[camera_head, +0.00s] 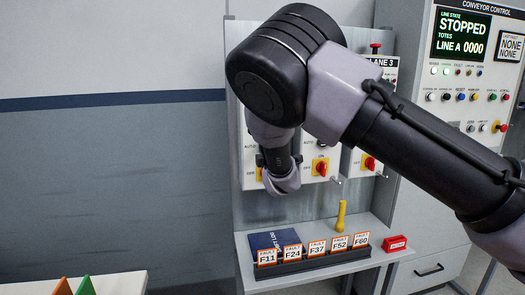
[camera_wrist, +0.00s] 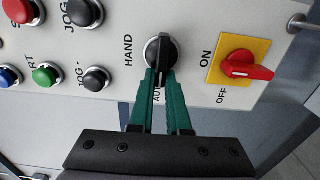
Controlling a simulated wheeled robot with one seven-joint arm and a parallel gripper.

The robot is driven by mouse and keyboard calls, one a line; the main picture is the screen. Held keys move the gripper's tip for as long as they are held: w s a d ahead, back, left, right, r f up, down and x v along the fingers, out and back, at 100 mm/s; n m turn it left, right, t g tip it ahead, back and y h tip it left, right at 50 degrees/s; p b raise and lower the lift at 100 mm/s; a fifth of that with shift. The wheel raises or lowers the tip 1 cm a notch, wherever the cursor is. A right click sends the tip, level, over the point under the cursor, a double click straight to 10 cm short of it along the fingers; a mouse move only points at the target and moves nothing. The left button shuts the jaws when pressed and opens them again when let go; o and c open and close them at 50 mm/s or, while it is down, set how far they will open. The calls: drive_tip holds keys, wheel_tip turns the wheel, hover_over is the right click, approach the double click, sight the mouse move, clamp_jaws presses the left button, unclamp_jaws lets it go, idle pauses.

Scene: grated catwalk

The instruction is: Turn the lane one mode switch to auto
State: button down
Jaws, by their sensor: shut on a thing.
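The mode switch is a black round selector knob (camera_wrist: 161,48) on a pale panel in the wrist view. HAND is printed to its left and a partly covered AU... label below it. My gripper (camera_wrist: 160,74) has its two teal fingers closed on the lower part of the knob. The fingers cover part of the label. I cannot tell clearly which position the knob points to. In the head view my arm's end hides the knob and the fingers, and the lane number of this panel cannot be read.
A red rotary switch (camera_wrist: 246,66) on a yellow plate, marked ON and OFF, sits right of the knob. Green (camera_wrist: 47,75), blue, red and black buttons lie left. In the head view, a shelf (camera_head: 355,249) below holds fault cards and a yellow object (camera_head: 341,214).

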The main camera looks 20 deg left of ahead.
idle(0.3)
drive_tip(key=c, duration=0.9)
unclamp_jaws()
drive_tip(key=shift+s, duration=0.1)
drive_tip(key=v, duration=1)
drive_tip(key=shift+s+d, duration=0.15)
drive_tip(key=shift+s, duration=0.15)
